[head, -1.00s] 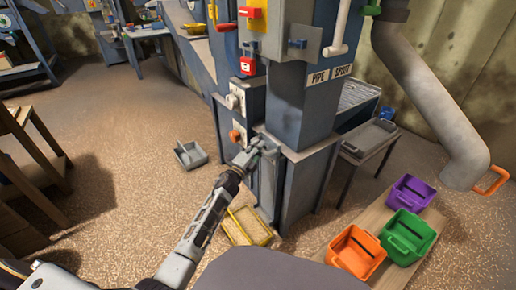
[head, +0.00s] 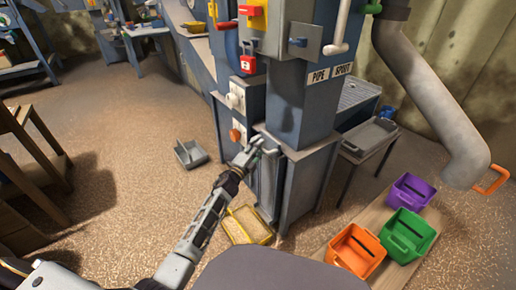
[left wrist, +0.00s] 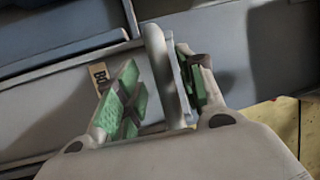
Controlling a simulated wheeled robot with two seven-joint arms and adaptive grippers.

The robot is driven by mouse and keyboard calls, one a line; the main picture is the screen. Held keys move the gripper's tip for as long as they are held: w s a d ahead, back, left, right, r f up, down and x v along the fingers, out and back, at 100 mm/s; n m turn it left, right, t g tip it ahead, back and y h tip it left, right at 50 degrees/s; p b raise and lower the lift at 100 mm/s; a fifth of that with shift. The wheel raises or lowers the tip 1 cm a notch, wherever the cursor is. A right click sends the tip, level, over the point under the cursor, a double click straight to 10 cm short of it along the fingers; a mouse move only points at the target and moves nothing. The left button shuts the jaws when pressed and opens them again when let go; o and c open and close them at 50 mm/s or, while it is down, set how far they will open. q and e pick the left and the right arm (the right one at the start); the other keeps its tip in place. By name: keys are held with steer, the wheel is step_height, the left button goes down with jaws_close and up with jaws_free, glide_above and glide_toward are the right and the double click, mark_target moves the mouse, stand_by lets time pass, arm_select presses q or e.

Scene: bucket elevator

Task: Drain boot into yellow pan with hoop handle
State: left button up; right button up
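The boot (head: 266,185) is the grey-blue lower casing of the elevator. Part of its label (left wrist: 98,75) shows in the left wrist view. A yellow pan (head: 232,237) stands on the floor against the boot and holds tan grain-like material; its hoop handle cannot be made out. My left gripper (head: 262,147) is at the top of the boot's front. In the left wrist view its green-padded fingers (left wrist: 155,95) stand apart on either side of a grey bar handle (left wrist: 160,70). A gap shows left of the bar; contact on the right is unclear. My right gripper is out of view.
A grey pan (head: 190,153) lies on the floor left of the boot. Orange (head: 355,250), green (head: 408,236) and purple (head: 411,190) bins stand on a board at right, below a grey spout pipe (head: 440,110). Open floor lies to the left.

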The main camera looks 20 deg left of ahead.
arm_select(q)
steer(key=v, duration=1.1)
steer(key=shift+s, duration=0.35)
steer(key=shift+a, duration=0.1)
stand_by(0.6)
